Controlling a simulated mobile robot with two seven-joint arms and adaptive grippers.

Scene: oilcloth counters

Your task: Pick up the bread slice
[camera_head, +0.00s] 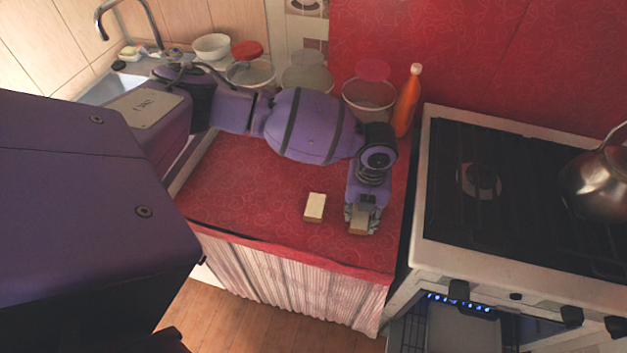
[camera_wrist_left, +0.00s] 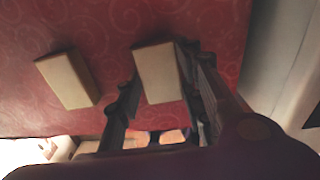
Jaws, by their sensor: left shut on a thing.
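My left gripper (camera_head: 361,214) points down over the right part of the red counter and is shut on a bread slice (camera_head: 358,226), a tan block with a paler top. In the left wrist view this bread slice (camera_wrist_left: 160,74) sits between the two dark fingers. Whether it touches the counter I cannot tell. A second, similar slice (camera_head: 315,206) lies on the counter just left of the gripper; it also shows in the left wrist view (camera_wrist_left: 67,80), apart from the fingers. My right gripper is not in view.
The red counter (camera_head: 255,190) is clear to the left. Several tubs, an orange bottle (camera_head: 407,101) and a white bowl (camera_head: 212,46) stand along the back. The stove (camera_head: 520,190) with a kettle (camera_head: 597,180) is at the right. The counter's front edge is close to the gripper.

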